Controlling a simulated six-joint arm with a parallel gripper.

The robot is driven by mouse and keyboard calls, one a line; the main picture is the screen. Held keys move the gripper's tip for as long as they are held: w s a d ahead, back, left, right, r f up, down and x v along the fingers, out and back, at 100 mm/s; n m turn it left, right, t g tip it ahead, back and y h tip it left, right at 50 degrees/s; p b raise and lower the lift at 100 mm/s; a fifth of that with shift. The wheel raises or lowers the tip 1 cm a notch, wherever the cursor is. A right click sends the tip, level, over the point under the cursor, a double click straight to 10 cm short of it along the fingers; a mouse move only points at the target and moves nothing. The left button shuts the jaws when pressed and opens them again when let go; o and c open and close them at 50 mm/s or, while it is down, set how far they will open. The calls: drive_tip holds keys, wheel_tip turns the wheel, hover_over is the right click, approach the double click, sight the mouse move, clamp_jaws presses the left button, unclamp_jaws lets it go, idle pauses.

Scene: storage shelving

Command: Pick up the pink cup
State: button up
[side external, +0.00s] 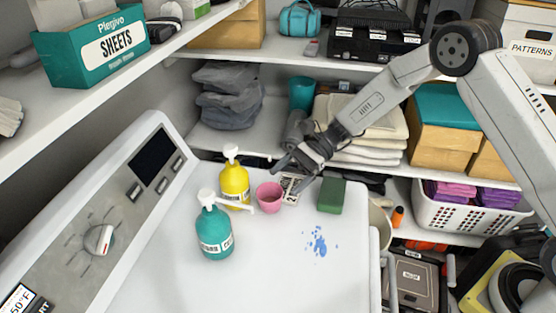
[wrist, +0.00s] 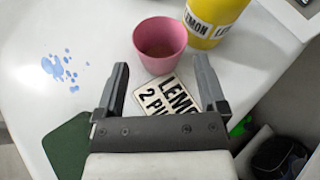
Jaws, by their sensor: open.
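The pink cup (side external: 269,197) stands upright on the white machine top, beside the yellow pump bottle (side external: 235,183). In the wrist view the pink cup (wrist: 160,43) is just beyond my fingertips, roughly centred between them, with its open rim towards the camera. My gripper (side external: 298,170) is above the back edge of the white top, to the right of the cup. In the wrist view my gripper (wrist: 161,78) has its two fingers spread apart with nothing between them but a printed lemon card (wrist: 168,98) lying beneath. The fingers do not appear to touch the cup.
A teal pump bottle (side external: 214,232) stands in front of the cup, its nozzle reaching towards it. A green block (side external: 331,195) lies right of the card. Stocked shelves stand behind.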

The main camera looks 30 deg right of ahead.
sight(261, 201)
drive_tip(key=shift+x, duration=2.9)
drive_tip(key=c, duration=1)
drive_tip(key=shift+r, duration=0.2)
drive_tip(key=shift+r, duration=1.35)
drive_tip(key=shift+w+d+r, duration=0.1)
drive_tip(key=shift+d+r, duration=0.05)
drive_tip(key=shift+r, duration=0.15)
drive_tip(key=w+d, duration=0.1)
drive_tip(key=d, duration=2)
drive_tip(key=w+d, duration=0.1)
drive_tip(key=d, duration=0.9)
drive_tip(key=shift+w+d+f, duration=0.1)
drive_tip(key=shift+w+d, duration=0.2)
drive_tip(key=shift+d, duration=0.05)
